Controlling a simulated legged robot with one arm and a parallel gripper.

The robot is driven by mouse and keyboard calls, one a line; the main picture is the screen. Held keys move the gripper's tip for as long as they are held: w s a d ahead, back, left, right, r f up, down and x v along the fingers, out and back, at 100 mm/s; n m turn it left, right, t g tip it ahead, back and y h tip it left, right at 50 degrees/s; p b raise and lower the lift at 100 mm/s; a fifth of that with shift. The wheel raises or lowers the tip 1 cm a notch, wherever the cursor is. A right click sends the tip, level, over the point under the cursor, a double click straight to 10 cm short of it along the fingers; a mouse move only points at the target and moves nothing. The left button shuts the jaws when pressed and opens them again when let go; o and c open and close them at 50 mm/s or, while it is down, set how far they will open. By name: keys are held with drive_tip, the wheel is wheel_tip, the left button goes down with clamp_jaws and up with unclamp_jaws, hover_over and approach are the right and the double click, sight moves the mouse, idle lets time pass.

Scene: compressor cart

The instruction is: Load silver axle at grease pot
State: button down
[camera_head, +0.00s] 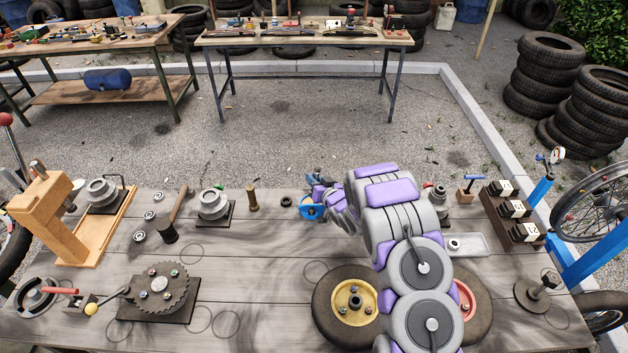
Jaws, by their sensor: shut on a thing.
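My gripper (316,190) is at the far middle of the bench, pointing away to the left at the end of my grey and purple arm. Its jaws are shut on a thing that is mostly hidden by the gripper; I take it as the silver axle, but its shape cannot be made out. A small blue pot (306,213) with an orange-brown patch, which looks like the grease pot, stands right under and beside the gripper. I cannot tell whether the held thing touches it.
Two wheels, the left one (331,308) clearer, lie near my arm. A toothed disc (160,289), mallet (168,232), brass cylinder (252,198) and wooden press (46,215) are left.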

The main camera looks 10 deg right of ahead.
wheel_tip(320, 180, up, 7)
drive_tip(key=p, duration=0.4)
idle(0.4)
idle(0.5)
wheel_tip(320, 180, up, 7)
drive_tip(key=p, duration=0.3)
drive_tip(key=s+r+m+h+b, duration=0.1)
drive_tip(key=s+r+h, duration=0.1)
drive_tip(key=s, duration=0.4)
drive_tip(key=s+a+r+m+h+b, duration=0.1)
drive_tip(key=s+r+m+h+b, duration=0.1)
drive_tip(key=s+r, duration=0.3)
drive_tip(key=shift+s+a+m+t+h, duration=0.3)
drive_tip(key=shift+s+t+h, duration=0.1)
drive_tip(key=shift+s, duration=0.2)
